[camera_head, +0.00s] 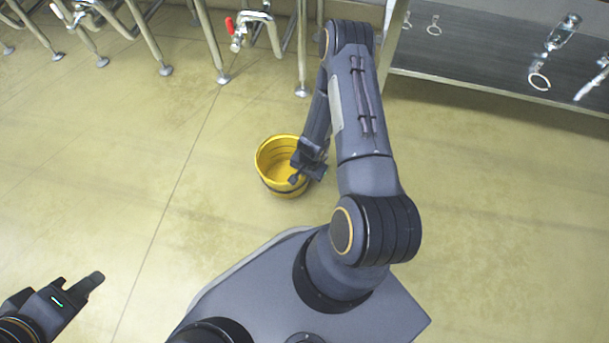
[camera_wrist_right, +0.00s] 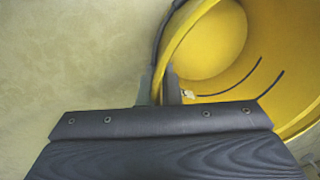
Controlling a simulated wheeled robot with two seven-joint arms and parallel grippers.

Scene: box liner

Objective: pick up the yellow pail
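The yellow pail (camera_head: 265,160) is upright on the floor in the head view, in front of my base, with a dark band around its lower side. My right gripper (camera_head: 296,178) reaches down at its right side, hiding part of it. In the right wrist view, the pail's wall (camera_wrist_right: 215,45) runs between the two close-set fingertips (camera_wrist_right: 159,85), one outside and one inside the rim. The fingers look shut on the wall. A dark handle runs along the outside of the rim. My left gripper (camera_head: 88,285) is empty at the lower left, away from the pail; its finger gap is unclear.
Metal legs and pipes (camera_head: 215,45) with a red-handled valve (camera_head: 236,30) stand along the back. A steel shelf (camera_head: 470,85) with rings and fittings is at the upper right. The floor (camera_head: 130,160) left of the pail is clear.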

